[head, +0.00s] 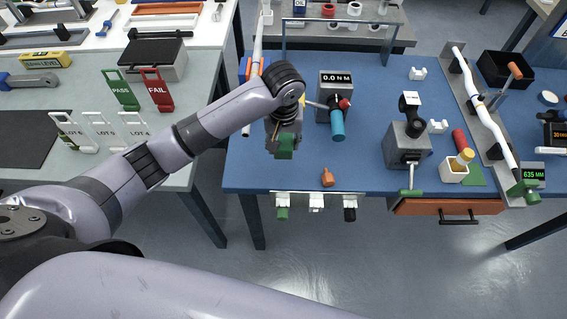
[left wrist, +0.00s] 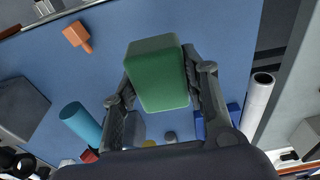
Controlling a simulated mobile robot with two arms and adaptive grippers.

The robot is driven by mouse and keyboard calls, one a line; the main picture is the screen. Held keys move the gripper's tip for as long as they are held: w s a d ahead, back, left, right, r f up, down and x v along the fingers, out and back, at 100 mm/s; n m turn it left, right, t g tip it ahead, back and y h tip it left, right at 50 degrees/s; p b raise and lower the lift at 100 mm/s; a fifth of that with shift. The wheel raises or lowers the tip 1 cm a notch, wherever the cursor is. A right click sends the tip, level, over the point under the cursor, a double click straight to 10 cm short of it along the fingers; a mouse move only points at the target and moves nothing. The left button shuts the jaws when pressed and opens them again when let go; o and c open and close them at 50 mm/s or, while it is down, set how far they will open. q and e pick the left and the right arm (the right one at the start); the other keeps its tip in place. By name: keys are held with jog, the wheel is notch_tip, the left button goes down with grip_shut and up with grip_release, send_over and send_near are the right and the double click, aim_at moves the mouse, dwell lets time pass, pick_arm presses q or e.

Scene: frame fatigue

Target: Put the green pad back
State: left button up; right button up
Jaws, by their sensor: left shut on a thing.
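My left gripper (head: 284,143) is shut on the green pad (head: 285,148) and holds it over the left part of the blue table, near the front. In the left wrist view the green pad (left wrist: 158,75) is a rounded block between the two fingers of the left gripper (left wrist: 160,85). My right gripper is not in view.
An orange piece (head: 327,178) lies on the blue table (head: 360,175) behind the rack. A torque tester with a blue handle (head: 337,125) stands to the right of the gripper. A white tube (head: 257,45) stands behind left. A grey vise-like fixture (head: 408,145) is farther right.

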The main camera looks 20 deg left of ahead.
pick_arm(q)
send_over(283, 170)
jog(key=f, duration=0.7)
jog(key=shift+s+d, duration=0.2)
notch_tip(283, 170, down, 3)
jog(key=shift+r+p, duration=0.15)
jog(key=shift+p, duration=0.85)
jog(key=shift+f, duration=0.55)
jog(key=shift+f, duration=0.1)
jog(key=shift+f, duration=0.15)
jog(key=o, duration=1)
